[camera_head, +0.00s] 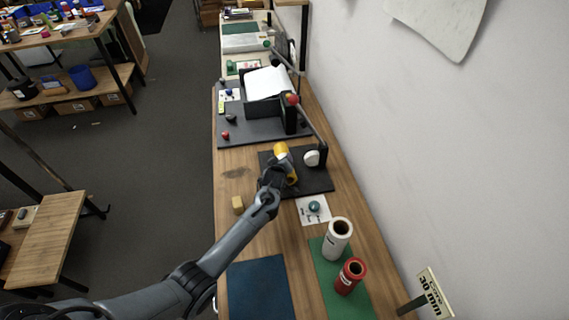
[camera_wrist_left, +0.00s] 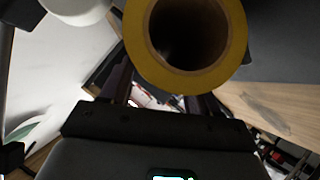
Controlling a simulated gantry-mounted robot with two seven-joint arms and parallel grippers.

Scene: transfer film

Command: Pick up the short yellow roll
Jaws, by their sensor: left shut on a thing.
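The short yellow roll (camera_head: 281,149) is over the black mat (camera_head: 318,184) in the head view. In the left wrist view the yellow roll (camera_wrist_left: 238,30) fills the top middle, with its open hollow end facing the camera. My left gripper (camera_head: 279,172) is shut on the yellow roll and covers part of it. In the left wrist view the gripper's dark fingers (camera_wrist_left: 162,98) reach up to the roll's lower edge. I cannot tell how far the roll is above the mat. My right gripper is not in view.
A white round piece (camera_head: 312,158) with a bar stands right of the roll. A white roll (camera_head: 337,238) and a red roll (camera_head: 350,276) stand on a green mat (camera_head: 326,268). A yellowish block (camera_head: 238,204) sits at left. A black stand (camera_head: 262,108) is behind.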

